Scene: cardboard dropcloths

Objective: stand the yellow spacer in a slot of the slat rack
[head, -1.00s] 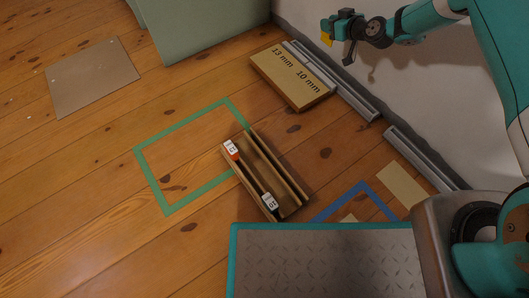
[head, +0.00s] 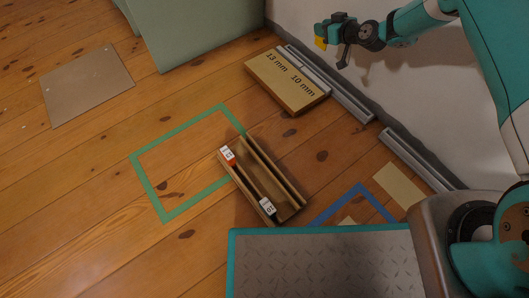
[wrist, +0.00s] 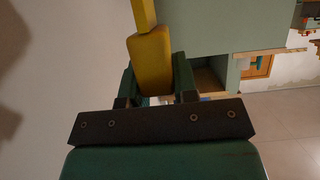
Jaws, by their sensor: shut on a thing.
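The yellow spacer (head: 320,43) is held in my gripper (head: 325,33), high at the upper right of the head view, in front of the pale wall. In the wrist view the yellow spacer (wrist: 151,62) sits between the two dark fingers of my gripper (wrist: 158,82) and sticks out beyond them, a narrower part uppermost in the picture. The wooden slat rack (head: 291,193) lies on the floor at the middle of the head view, with long slats and channels.
A board marked 13 mm and 10 mm (head: 283,88) lies by grey rails (head: 335,92) along the wall. Green tape (head: 146,182) and blue tape (head: 335,206) mark the floor. A tread plate (head: 320,262) fills the front. A brown sheet (head: 87,85) lies at left.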

